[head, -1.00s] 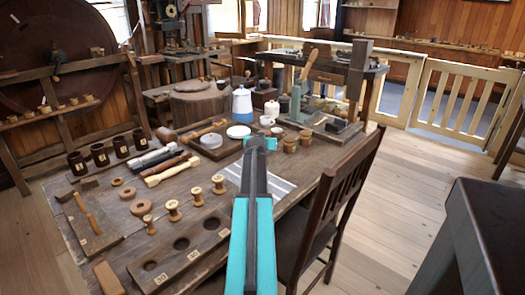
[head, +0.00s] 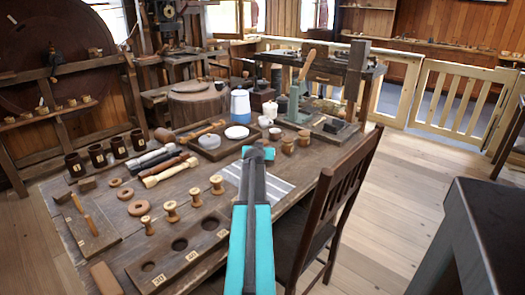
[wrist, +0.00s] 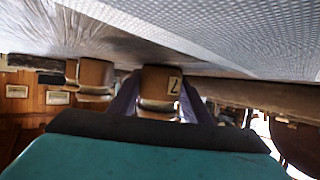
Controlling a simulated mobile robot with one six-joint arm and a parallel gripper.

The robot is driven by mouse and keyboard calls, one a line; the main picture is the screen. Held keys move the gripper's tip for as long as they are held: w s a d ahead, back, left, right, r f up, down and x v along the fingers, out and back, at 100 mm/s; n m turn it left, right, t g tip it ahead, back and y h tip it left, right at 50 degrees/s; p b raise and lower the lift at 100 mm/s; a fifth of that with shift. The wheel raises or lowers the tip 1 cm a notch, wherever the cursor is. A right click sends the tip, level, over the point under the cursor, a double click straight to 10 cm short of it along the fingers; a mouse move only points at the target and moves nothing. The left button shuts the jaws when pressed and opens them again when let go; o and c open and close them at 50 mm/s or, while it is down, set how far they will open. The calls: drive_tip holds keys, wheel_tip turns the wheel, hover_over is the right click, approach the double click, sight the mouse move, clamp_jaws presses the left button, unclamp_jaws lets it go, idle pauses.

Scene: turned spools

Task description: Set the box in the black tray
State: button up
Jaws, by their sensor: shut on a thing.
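My gripper (head: 258,153) is at the far end of my teal arm, over the workbench near the striped mat (head: 270,186). In the wrist view, which looks upside down, the dark blue fingers (wrist: 160,95) reach toward a wooden jar (wrist: 160,90) labelled "2". I cannot identify the box with certainty. A dark tray (head: 217,155) with a white dish stands left of and beyond my gripper; I cannot tell whether it is the black tray.
Two wooden jars (head: 287,145) stand right of my gripper. A blue-and-white canister (head: 240,104) and a green press (head: 295,102) stand behind. Spools (head: 171,211) and a board with round holes (head: 180,244) are at the left. A chair (head: 342,190) stands at the bench's right edge.

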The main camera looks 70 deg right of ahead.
drive_tip(key=shift+f, duration=0.1)
drive_tip(key=o, duration=1.1)
drive_tip(key=shift+r, duration=0.25)
drive_tip(key=shift+v, duration=6)
